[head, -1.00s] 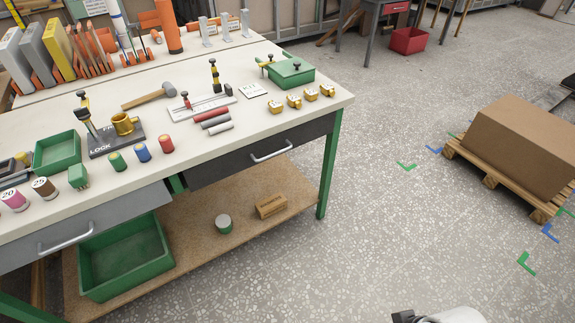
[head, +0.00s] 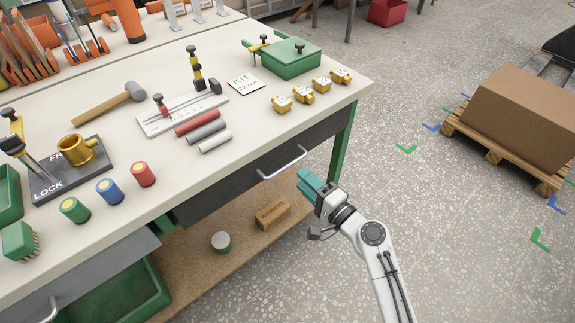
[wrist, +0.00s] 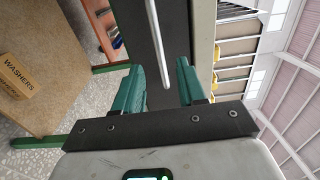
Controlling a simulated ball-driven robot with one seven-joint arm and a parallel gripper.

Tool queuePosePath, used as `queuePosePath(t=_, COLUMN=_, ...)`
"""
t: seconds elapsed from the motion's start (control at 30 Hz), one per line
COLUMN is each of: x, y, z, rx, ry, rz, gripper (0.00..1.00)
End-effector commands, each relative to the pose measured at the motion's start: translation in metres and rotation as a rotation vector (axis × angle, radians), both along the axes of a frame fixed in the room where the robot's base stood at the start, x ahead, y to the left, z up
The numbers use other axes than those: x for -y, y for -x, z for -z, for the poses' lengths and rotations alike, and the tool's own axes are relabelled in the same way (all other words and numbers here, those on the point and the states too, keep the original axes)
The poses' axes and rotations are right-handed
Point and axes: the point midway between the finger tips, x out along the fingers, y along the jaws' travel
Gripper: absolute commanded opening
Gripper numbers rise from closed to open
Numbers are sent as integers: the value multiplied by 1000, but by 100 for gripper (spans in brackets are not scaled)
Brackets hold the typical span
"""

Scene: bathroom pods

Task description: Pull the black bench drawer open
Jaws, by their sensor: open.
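The black drawer (head: 225,188) is under the right part of the bench top and looks shut. Its silver bar handle (head: 283,163) runs along the front. My gripper (head: 310,183), with teal fingers, is just in front of the handle's right end, apart from it. In the wrist view, my gripper (wrist: 160,85) is open and empty. The handle (wrist: 159,45) reaches down between the lines of its two fingers, against the dark drawer front (wrist: 140,30). I cannot tell the exact gap to the handle.
A grey drawer (head: 95,275) is at the left of the bench. The lower shelf (head: 185,285) holds a washers box (head: 272,213) and a round tin (head: 221,241). A green bench leg (head: 343,140) stands behind my gripper. The floor to the right is clear up to a pallet (head: 500,160).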

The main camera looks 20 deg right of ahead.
Motion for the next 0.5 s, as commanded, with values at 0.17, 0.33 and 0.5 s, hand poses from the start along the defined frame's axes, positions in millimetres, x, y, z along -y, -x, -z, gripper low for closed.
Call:
queuePosePath(t=0.17, x=-11, y=-33, z=-1, rx=2, ry=2, rz=-2, gripper=40)
queuePosePath(t=0.33, x=-19, y=-57, z=0, rx=0, ry=2, rz=-2, gripper=40)
queuePosePath(t=0.5, x=-23, y=-69, z=0, rx=0, ry=3, rz=-3, gripper=40)
